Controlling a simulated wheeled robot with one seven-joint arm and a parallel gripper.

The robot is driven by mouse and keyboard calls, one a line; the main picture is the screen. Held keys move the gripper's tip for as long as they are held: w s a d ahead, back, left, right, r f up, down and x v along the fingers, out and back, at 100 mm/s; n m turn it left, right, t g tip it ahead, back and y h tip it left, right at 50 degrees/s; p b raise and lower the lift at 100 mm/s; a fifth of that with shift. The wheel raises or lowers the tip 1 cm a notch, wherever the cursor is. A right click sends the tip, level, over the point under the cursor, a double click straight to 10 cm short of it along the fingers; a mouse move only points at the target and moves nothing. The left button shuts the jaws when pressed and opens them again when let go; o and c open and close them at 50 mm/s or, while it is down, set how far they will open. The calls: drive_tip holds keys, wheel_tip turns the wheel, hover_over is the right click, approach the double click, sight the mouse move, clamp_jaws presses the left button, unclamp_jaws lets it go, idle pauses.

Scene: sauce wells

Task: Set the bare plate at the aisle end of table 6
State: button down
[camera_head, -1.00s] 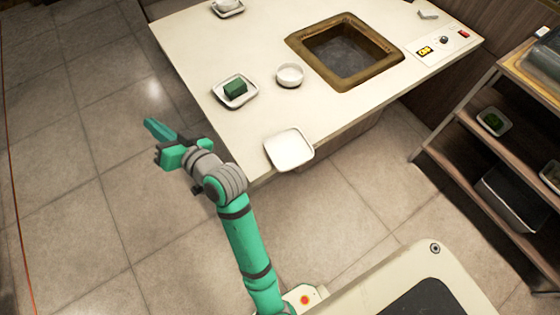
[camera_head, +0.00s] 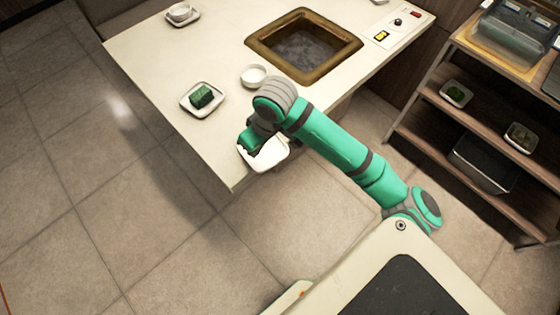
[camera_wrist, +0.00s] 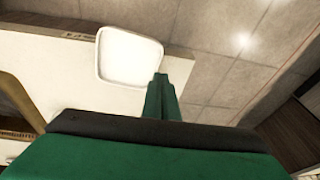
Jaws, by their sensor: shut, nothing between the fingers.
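A bare white square plate (camera_head: 270,158) lies at the near corner of the cream table (camera_head: 150,60). It is partly hidden by my gripper in the head view. In the wrist view the plate (camera_wrist: 130,57) is whole, empty, and crosses the table's edge, so part of it seems to overhang. My gripper (camera_head: 250,146) is at the plate's left side in the head view. Its fingers (camera_wrist: 160,82) are shut with nothing between them, and the tips look close to the plate's rim. I cannot tell whether they touch it. No table number is readable.
A plate with a green block (camera_head: 202,97), a white bowl (camera_head: 254,76) and a cup on a saucer (camera_head: 180,12) stand on the table around a framed sunken well (camera_head: 303,47). A shelf cart (camera_head: 470,125) stands at right. Floor is clear at left.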

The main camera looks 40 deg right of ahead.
drive_tip(key=s+d+g+h, duration=0.1)
drive_tip(key=s+d+g, duration=0.2)
drive_tip(key=s+d, duration=0.45)
drive_tip(key=w+a+f, duration=0.1)
drive_tip(key=w+f, duration=0.3)
drive_tip(key=f, duration=0.6)
drive_tip(key=shift+f+m, duration=0.35)
drive_tip(key=shift+m, duration=0.05)
drive_tip(key=shift+d, duration=0.1)
